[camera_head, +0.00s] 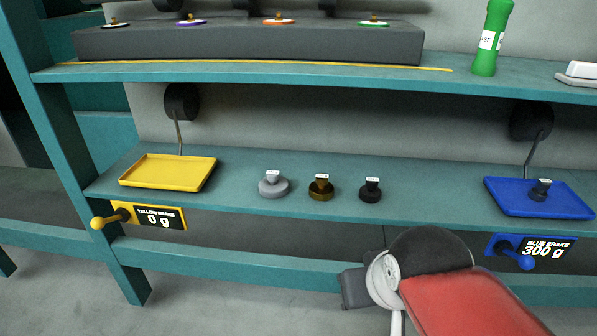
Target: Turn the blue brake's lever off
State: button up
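The blue brake's lever (517,258) is a blue handle with a round knob, at the lower right below the shelf edge. It points down and to the right in front of a dark display (544,249) reading "BLUE BRAKE 300 g". Above it, a blue tray (508,200) holds a small dark weight (540,189). A black wheel (531,121) with a thin rod stands behind the tray. My arm, red and grey, reaches in from the bottom, left of the lever. My gripper's fingertips cannot be made out.
A yellow tray (168,173) and a yellow lever (110,217) with a "0 g" display (160,218) are at the left. Grey (272,187), brass (321,190) and black (371,192) weights stand mid-shelf. The lower beam (230,261) crosses behind my arm.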

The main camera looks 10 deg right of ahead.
aim_at(526, 262)
jog(key=z, duration=1.7)
jog(key=i+j, duration=0.1)
